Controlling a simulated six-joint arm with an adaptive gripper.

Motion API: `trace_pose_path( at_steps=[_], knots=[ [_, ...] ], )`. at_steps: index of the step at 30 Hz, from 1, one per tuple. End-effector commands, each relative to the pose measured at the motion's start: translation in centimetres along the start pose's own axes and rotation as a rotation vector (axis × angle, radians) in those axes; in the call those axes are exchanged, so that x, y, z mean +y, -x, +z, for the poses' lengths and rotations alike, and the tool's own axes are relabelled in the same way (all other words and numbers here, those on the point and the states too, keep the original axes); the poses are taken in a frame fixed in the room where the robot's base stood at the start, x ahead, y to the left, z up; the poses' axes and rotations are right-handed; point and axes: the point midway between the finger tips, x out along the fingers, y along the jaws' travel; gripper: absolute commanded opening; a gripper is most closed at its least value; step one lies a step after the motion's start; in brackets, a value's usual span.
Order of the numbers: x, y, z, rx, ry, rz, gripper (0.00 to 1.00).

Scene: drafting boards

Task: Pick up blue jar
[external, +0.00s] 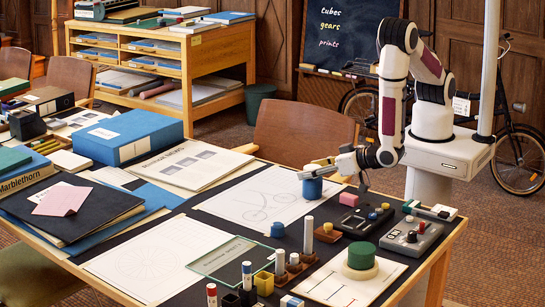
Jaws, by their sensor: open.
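A blue round jar (312,189) stands on the drawing sheet near the middle of the dark board. My gripper (338,178) is open, just above and to the right of this jar. One finger reaches left over the jar's top and the other points down on its right. Whether a finger touches the jar cannot be told. A smaller blue cylinder (277,229) stands nearer the front, by the sheet's lower edge; I cannot tell if it is also a jar.
Upright markers (308,236) in holders and a green round knob (361,255) stand in front. A blue binder (127,137) lies left. The drawing sheet (250,196) is mostly clear.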

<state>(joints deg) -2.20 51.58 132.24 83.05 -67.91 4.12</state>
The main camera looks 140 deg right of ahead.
Motion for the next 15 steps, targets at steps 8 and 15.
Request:
trace_pose_path(
  at_steps=[8, 15],
  knots=[
    [0.00, 0.01, 0.00, 0.000, 0.000, 0.000, 0.14],
    [-0.01, 0.02, -0.05, 0.001, -0.001, 0.000, 0.04]
  ],
)
